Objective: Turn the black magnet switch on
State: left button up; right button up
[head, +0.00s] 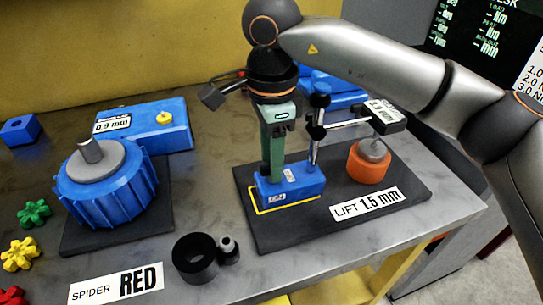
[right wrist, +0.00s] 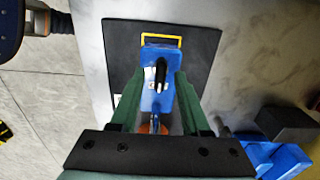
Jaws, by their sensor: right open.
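The blue magnet base (head: 300,186) stands on a black plate inside a yellow outline. A small label on its side seems to read ON. In the right wrist view the black switch (right wrist: 161,75) shows as a slim bar on top of the blue base (right wrist: 149,55), near the outlined end. In the head view my gripper hides the switch. My right gripper (head: 271,172) points down over the base. In the wrist view its green fingers (right wrist: 157,88) are apart, one on each side of the base, with the switch between them. Contact cannot be told. My left gripper is not in view.
A post with a black clamp (head: 317,131) rises close behind my fingers and carries an arm to a gauge block (head: 375,113) over an orange cylinder (head: 369,164). A blue ribbed wheel (head: 105,197) stands left.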

grip_shut()
dwell(0.3)
dwell(0.3)
